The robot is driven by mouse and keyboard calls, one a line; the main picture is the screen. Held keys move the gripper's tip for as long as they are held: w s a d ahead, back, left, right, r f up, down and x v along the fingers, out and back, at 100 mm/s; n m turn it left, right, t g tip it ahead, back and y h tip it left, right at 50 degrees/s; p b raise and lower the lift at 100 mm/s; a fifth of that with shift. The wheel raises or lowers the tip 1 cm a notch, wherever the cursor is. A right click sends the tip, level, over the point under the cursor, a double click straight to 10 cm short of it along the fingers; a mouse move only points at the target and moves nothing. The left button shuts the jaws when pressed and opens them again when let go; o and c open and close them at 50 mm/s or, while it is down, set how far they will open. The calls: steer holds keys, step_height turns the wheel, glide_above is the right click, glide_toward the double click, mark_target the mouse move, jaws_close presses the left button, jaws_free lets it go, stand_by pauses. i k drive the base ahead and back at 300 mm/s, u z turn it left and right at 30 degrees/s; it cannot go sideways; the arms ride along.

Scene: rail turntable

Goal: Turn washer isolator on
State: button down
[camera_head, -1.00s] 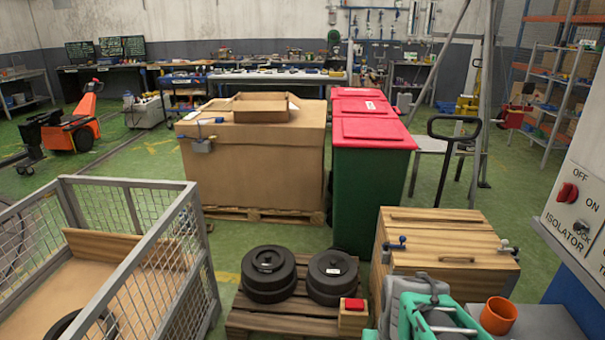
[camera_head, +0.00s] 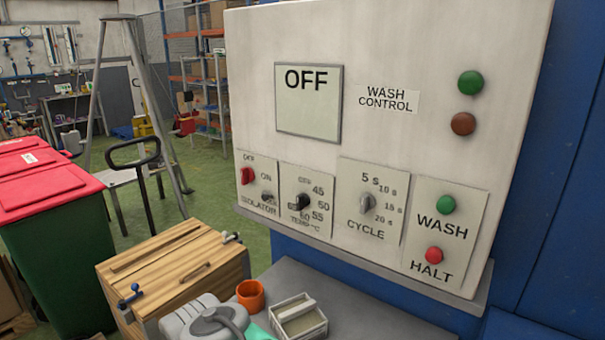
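The washer control panel (camera_head: 410,60) is a pale box on a blue machine, now large in the head view. Its isolator (camera_head: 246,175) is a red knob at the panel's lower left, with OFF printed above it and ON to its right. The knob sits near the OFF label. A small lock part (camera_head: 267,197) is below the ON label. The display (camera_head: 308,102) reads OFF. My gripper is not in view, so its state is hidden.
To the right of the isolator are a temperature knob (camera_head: 302,202), a cycle knob (camera_head: 367,204), a green wash button (camera_head: 446,204) and a red halt button (camera_head: 433,255).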

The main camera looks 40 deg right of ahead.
mark_target(247, 174)
steer(key=z, duration=1)
steer(key=k, duration=0.25)
steer(key=u, duration=1.05)
steer(key=i, duration=1.35)
steer(key=u, duration=0.55)
